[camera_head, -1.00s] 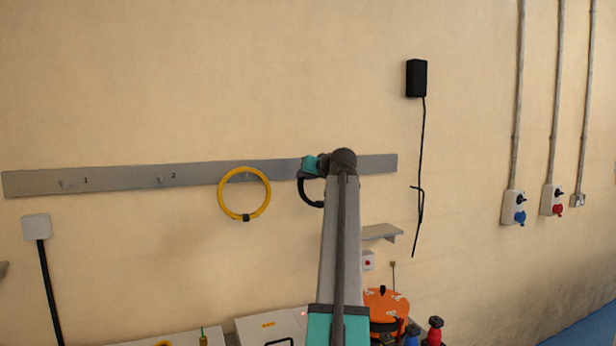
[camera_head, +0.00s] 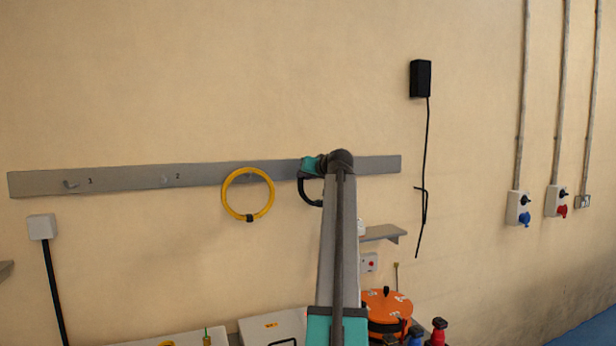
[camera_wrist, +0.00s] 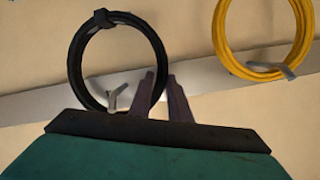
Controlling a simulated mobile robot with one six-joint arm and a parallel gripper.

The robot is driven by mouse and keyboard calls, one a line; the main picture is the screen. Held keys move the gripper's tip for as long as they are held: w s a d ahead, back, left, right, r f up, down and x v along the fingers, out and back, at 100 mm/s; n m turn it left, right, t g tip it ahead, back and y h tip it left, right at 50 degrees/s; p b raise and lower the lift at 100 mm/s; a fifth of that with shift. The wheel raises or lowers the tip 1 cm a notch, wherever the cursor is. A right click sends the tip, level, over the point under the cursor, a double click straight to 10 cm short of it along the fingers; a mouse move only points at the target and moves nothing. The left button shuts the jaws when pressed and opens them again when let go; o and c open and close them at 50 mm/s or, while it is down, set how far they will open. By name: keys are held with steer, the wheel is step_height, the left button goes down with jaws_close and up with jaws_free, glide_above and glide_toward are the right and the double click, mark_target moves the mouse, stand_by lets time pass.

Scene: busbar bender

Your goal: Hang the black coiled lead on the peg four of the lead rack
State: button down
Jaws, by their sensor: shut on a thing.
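The black coiled lead (camera_wrist: 76,60) hangs from my gripper (camera_wrist: 165,88), which is shut on one side of its ring. In the head view the lead (camera_head: 303,192) shows only partly below my gripper (camera_head: 312,168), behind my arm. The lead rack (camera_head: 120,180) is a grey rail on the wall with numbered pegs; 1 and 2 are readable. In the wrist view, which looks upside down, a pale peg (camera_wrist: 117,97) shows within the ring's opening near the fingers. Its number is hidden. I cannot tell whether the ring is around the peg or in front of it.
A yellow coiled lead (camera_head: 229,203) hangs on the rack just left of my gripper. A small shelf (camera_head: 382,233) and a black box (camera_head: 420,78) with a dangling cable are to the right. An orange round case (camera_head: 386,308) stands below. Pegs 1 and 2 are bare.

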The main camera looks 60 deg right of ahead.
steer(key=shift+w+d+f+b, duration=0.25)
steer(key=shift+f+b, duration=0.1)
steer(key=shift+f, duration=0.2)
steer(key=shift+w+d+f+b, duration=0.1)
steer(key=shift+w+f+b, duration=0.1)
steer(key=shift+f+b, duration=0.25)
steer(key=shift+f, duration=0.1)
stand_by(0.3)
steer(key=c, duration=1.6)
jaws_free()
steer(key=shift+f, duration=0.15)
steer(key=b+v, duration=0.4)
steer(key=v, duration=1)
steer(key=shift+d, duration=0.1)
